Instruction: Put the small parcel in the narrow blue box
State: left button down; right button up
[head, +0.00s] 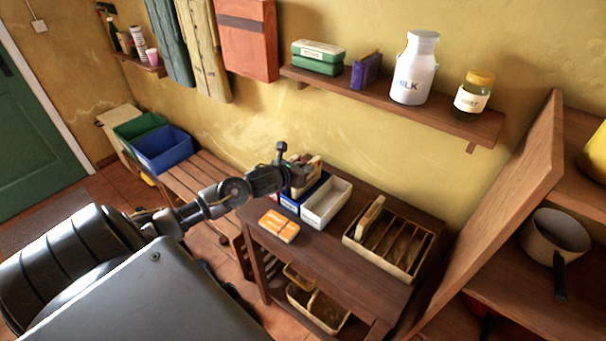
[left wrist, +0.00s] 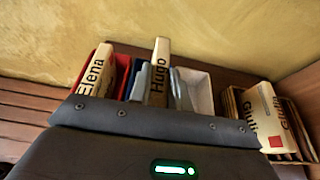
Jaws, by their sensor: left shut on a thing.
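My left gripper (head: 298,180) is shut on a small cream parcel (head: 313,165) above the back of the narrow blue box (head: 293,206). In the left wrist view the parcel, marked "Hugo" (left wrist: 160,72), stands upright between the two grey fingers (left wrist: 160,92). A bit of the blue box shows behind the fingers (left wrist: 129,82). The parcel's lower end is hidden, so I cannot tell whether it is inside the box. My right gripper is not in view.
A white box (head: 327,207) stands right of the blue one; a red box (left wrist: 122,68) with an "Elena" parcel (left wrist: 95,72) stands left. An orange packet (head: 279,226) lies in front. A slotted tray (head: 415,268) stands right. A shelf (head: 400,108) hangs above.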

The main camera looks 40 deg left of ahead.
pick_arm(q)
jog(key=shift+w+a+f, duration=0.1)
jog(key=shift+a+f, duration=0.05)
jog(key=shift+f, duration=0.05)
notch_tip(320, 180, down, 2)
jog(key=shift+f+p, duration=0.1)
jog(key=shift+p, duration=0.7)
jog(key=shift+f, duration=0.5)
jog(key=shift+f, duration=0.1)
jog(key=c, duration=1.8)
grip_release()
jog(key=shift+f, duration=0.1)
jog(key=o, duration=0.5)
